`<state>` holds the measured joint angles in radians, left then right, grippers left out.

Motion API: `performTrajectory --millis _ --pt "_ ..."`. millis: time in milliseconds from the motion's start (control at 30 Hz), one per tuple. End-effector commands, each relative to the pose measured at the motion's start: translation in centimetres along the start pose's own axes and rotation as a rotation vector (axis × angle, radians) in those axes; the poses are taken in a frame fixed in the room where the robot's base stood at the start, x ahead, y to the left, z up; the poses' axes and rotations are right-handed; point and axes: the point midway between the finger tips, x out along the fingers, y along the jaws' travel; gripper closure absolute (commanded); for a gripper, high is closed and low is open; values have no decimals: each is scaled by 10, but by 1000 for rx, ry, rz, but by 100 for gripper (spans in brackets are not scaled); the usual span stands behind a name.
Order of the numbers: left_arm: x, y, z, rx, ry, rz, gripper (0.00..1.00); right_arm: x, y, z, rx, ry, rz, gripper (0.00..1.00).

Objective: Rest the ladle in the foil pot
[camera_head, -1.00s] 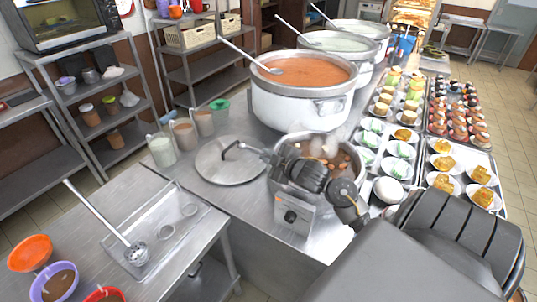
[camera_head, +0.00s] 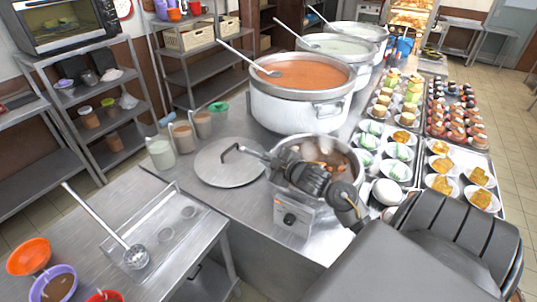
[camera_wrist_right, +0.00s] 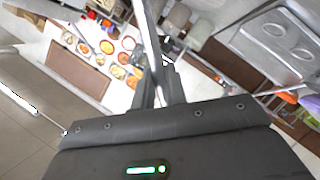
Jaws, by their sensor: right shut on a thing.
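My right gripper (camera_head: 270,158) reaches in from the lower right, above the rim of the near metal pot (camera_head: 357,165). It is shut on a thin metal rod, which looks like a ladle handle (camera_wrist_right: 150,42). In the head view a thin dark bent end sticks out left of the gripper over the flat lid. The ladle's bowl cannot be made out. The near pot holds brown pieces and is partly hidden by my wrist; I cannot tell whether it is the foil pot. My left gripper is not in view.
A round lid (camera_head: 215,172) lies left of the near pot. Large stockpots, the nearest with orange soup (camera_head: 310,74), stand behind with ladles in them. Another ladle (camera_head: 136,256) lies in a tray on the left table. Trays of small dishes (camera_head: 440,185) fill the right side.

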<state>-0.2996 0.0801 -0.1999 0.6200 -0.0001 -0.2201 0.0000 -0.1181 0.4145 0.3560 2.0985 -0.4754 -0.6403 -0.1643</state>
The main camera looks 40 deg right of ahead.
Motion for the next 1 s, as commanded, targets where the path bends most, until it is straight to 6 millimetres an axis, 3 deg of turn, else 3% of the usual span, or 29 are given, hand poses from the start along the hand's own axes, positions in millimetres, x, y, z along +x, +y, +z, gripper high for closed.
performTrajectory --millis 300,333,500,833,1000 --pt "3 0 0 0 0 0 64 1 -3 3 0 0 0 100" --pt "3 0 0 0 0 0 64 1 -3 3 0 0 1 84" --pt "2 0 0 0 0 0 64 1 -3 3 0 0 0 62" --pt "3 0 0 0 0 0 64 -1 -4 4 0 -1 -1 61" --pt "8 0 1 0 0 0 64 -22 -4 5 -3 -1 0 61"
